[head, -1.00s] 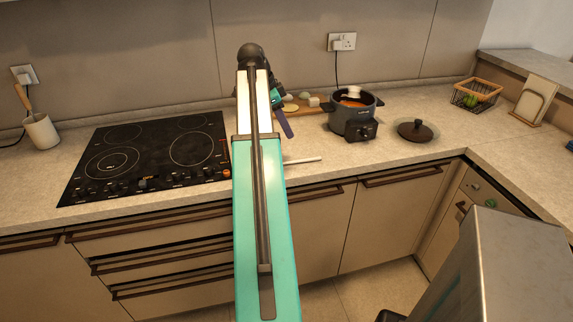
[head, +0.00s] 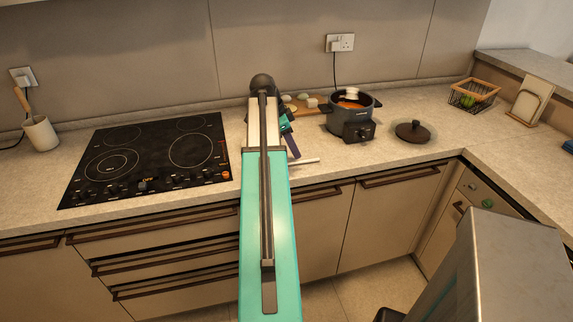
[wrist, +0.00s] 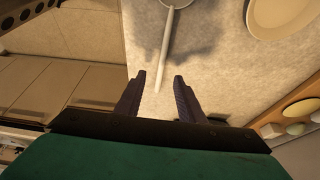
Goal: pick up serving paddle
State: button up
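The serving paddle is probably the pale object whose white handle (wrist: 165,45) shows in the wrist view, running down from the top edge. Its wider end is cut off there. In the head view a white handle (head: 305,161) sticks out to the right of my arm near the counter's front edge; the rest is hidden behind the arm. My gripper (wrist: 159,78) is open, with its two dark fingers apart. The handle's near end appears between the fingertips in the wrist view, and neither finger visibly touches it. In the head view a gripper finger (head: 292,146) points down toward the counter.
A cutting board (head: 318,109) with food lies behind my gripper. A pot (head: 352,115) of orange soup and a dark lid (head: 413,131) stand to the right. A black cooktop (head: 150,158) is left. A pale round plate (wrist: 287,16) shows in the wrist view.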

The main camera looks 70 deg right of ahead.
aim_at(300, 160)
jog(key=shift+f, duration=0.1)
dwell(0.3)
jog(key=shift+p+x, duration=0.9)
jog(key=shift+x, duration=1.7)
jog(key=shift+d, duration=0.1)
grip_shut()
